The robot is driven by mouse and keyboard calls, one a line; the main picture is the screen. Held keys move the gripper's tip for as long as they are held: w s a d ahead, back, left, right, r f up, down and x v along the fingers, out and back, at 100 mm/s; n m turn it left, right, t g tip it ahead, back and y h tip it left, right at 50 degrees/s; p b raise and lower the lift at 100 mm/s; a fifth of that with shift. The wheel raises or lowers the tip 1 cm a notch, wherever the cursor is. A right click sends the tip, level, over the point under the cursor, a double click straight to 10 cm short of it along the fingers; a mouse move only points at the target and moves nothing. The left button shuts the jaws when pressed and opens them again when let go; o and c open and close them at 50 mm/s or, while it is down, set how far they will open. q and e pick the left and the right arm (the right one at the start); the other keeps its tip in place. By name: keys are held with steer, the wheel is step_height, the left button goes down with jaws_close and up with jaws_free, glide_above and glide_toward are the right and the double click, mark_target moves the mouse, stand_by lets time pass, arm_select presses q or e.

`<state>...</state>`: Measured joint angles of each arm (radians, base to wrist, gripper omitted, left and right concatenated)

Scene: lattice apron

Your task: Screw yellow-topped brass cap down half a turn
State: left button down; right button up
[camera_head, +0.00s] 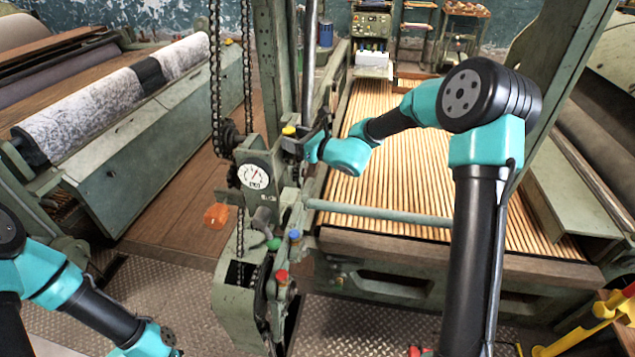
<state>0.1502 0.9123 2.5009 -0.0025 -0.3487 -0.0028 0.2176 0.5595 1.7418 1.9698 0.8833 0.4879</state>
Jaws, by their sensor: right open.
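The yellow-topped cap (289,131) sits upright on the green machine post, above and to the right of the dial gauge. Its yellow top shows; the brass below it is small and mostly hidden. My right gripper (297,140) comes in from the right and is at the cap, with its dark jaws open beside it. I cannot tell whether a finger touches the cap. My left arm (95,312) reaches in at the lower left, and its gripper is out of the frame.
A slatted bed (400,190) and a horizontal bar (385,215) lie to the right.

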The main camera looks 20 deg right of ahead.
steer(key=shift+w+a+n+g+y, duration=0.1)
steer(key=shift+n+g+y, duration=0.4)
steer(key=shift+y, duration=0.1)
steer(key=shift+w+d+n+g+y, duration=0.15)
steer(key=shift+n+g+y, duration=0.8)
steer(key=shift+g, duration=0.2)
steer(key=shift+w+d+n+g+y, duration=0.1)
steer(key=shift+d+n+g+y, duration=0.05)
steer(key=shift+n+g+y, duration=0.9)
steer(key=v, duration=1.8)
steer(key=s+a+f+n+g+h, duration=0.1)
steer(key=s+a+f+g+h, duration=0.1)
steer(key=s+a+f, duration=0.2)
steer(key=s+a+f+n+g+h, duration=0.1)
steer(key=s+a+f+h, duration=0.1)
steer(key=f, duration=0.8)
steer(key=s+a+f+n+g+h, duration=0.1)
steer(key=s+a+f+g+h, duration=0.1)
steer(key=s+a+f, duration=0.3)
steer(key=shift+s+a+f+n+g+h, duration=0.35)
steer(key=shift+s+f, duration=0.5)
steer(key=shift+f, duration=0.4)
